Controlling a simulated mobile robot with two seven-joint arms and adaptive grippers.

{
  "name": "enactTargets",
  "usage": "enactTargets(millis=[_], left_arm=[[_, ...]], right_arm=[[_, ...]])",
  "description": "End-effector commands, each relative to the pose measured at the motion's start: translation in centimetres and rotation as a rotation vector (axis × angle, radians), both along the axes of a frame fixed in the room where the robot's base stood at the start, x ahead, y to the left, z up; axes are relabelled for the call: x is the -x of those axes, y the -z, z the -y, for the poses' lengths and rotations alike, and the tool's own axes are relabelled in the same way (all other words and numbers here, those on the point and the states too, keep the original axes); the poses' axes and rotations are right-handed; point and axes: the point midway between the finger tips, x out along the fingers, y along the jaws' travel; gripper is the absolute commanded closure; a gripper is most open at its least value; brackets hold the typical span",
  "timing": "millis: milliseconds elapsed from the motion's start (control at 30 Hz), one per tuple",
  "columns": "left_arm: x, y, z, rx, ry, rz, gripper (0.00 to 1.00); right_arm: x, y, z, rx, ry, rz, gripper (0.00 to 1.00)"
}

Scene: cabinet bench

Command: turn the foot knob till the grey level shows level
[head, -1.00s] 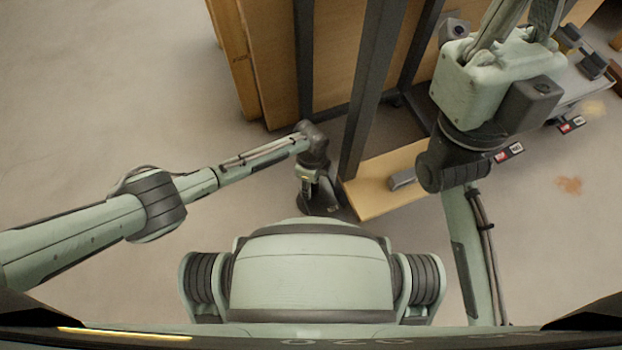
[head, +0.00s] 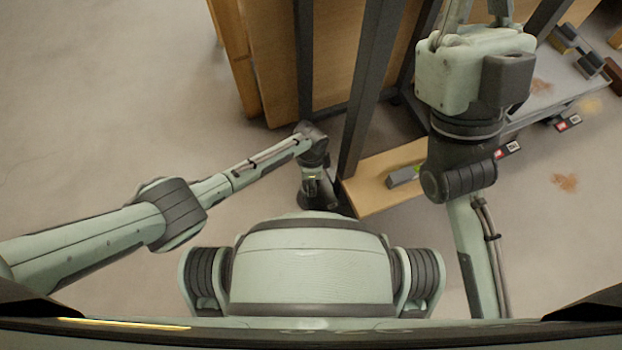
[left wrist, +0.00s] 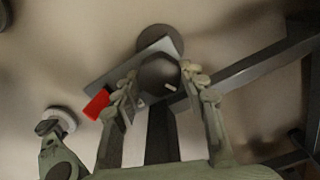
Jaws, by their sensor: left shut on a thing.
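In the left wrist view my left gripper (left wrist: 160,82) is shut on the dark foot knob (left wrist: 158,72), one finger on each side. A small pale mark shows on the knob. A round dark foot disc (left wrist: 160,38) shows behind it. In the head view my left wrist hangs low beside the dark post, and the fingers and knob are hidden. The grey level (head: 403,176) lies on the wooden board, with a yellow-green spot showing; its bubble is too small to read. My right gripper (head: 478,12) is at the top edge, its fingertips out of frame.
Dark metal posts (head: 368,90) stand in front of a wooden panel (head: 275,60). The wooden board (head: 372,200) sits low between post and right arm. A red tag (left wrist: 97,103) is near my left fingers. A grey platform (head: 565,90) stands right. The left floor is clear.

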Motion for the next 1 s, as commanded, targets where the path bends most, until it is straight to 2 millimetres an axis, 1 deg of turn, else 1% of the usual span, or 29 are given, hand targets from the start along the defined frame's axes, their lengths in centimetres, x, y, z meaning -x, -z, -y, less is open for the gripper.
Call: enactTargets(millis=[233,267,400,767,867,1000], left_arm=[[0.1,0.0,-0.1,-0.003,0.001,-0.004,0.87],[0.1,0.0,-0.1,-0.003,0.001,-0.004,0.55],[0.1,0.0,-0.1,-0.002,0.001,-0.003,0.37],[0.0,-0.2,0.0,0.0,0.002,0.0,0.37],[0.0,-1.0,-0.1,0.0,0.002,0.0,0.37],[-0.1,-3.1,-0.1,0.001,0.003,0.003,0.37]], right_arm=[[0.0,-0.1,0.0,0.0,0.0,0.001,1.0],[0.0,-0.1,0.0,0.0,0.0,0.001,1.0],[0.0,-0.1,0.0,0.0,0.0,0.001,1.0],[0.0,0.1,0.0,0.001,-0.001,-0.002,1.0],[0.0,0.1,0.0,0.0,0.0,-0.001,1.0],[0.0,0.0,0.0,0.0,0.0,0.0,1.0]])
